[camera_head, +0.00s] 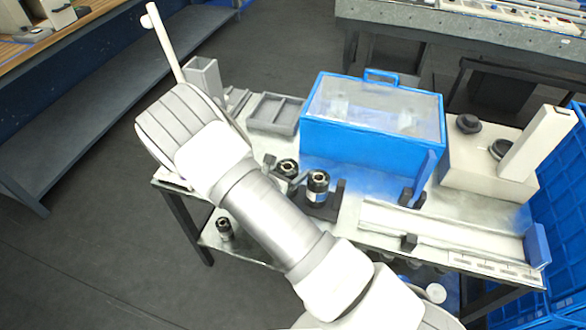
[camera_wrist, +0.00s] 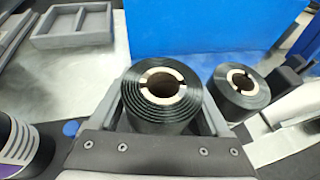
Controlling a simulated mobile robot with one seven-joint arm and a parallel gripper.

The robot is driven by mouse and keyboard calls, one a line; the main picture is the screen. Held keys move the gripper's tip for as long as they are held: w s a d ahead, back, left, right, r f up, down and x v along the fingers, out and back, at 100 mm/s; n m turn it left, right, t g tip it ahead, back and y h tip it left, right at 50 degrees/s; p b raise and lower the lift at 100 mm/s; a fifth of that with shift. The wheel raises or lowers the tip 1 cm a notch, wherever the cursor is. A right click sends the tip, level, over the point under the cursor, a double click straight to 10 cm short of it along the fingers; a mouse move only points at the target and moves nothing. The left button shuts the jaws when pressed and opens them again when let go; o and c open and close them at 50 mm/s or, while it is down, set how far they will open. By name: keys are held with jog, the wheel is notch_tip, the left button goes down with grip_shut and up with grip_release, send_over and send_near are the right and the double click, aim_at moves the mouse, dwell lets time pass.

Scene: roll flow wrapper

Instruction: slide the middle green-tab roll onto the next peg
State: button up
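A dark roll with a pale core (camera_wrist: 160,88) sits between the two fingers of my gripper (camera_wrist: 165,108) in the wrist view. The fingers lie along its left and right sides, very close to it. I cannot tell whether they press on it. It also shows in the head view (camera_head: 287,167), partly hidden by my gripper. A second dark roll (camera_wrist: 240,88) stands just to the right, outside the fingers; in the head view it stands (camera_head: 318,183) by a dark holder. No green tab is distinguishable. Pegs are hidden.
A blue box with a clear top (camera_head: 350,150) stands behind the rolls. A grey tray (camera_head: 275,113) lies left of it. A pale rail (camera_head: 440,232) runs to the right. Another dark roll (camera_head: 224,228) is on the lower shelf. A striped dark object (camera_wrist: 15,145) is left of my gripper.

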jog(key=shift+o, duration=1)
jog(key=v, duration=1.7)
jog(key=shift+s, duration=0.25)
jog(key=shift+a+r, duration=0.1)
jog(key=shift+r, duration=0.1)
jog(key=s+d+r+m+g, duration=0.4)
jog(key=d+r+m+g, duration=0.4)
jog(key=d+r+m, duration=0.7)
jog(key=s+d+r+m+t+y, duration=0.2)
jog(key=s+d+r+m+y, duration=0.1)
jog(key=s+r+m+y, duration=0.5)
jog(key=shift+s+d+r+m+t+p, duration=0.25)
jog(key=shift+s+r+m+t+p, duration=0.15)
jog(key=shift+s+r+m, duration=1.8)
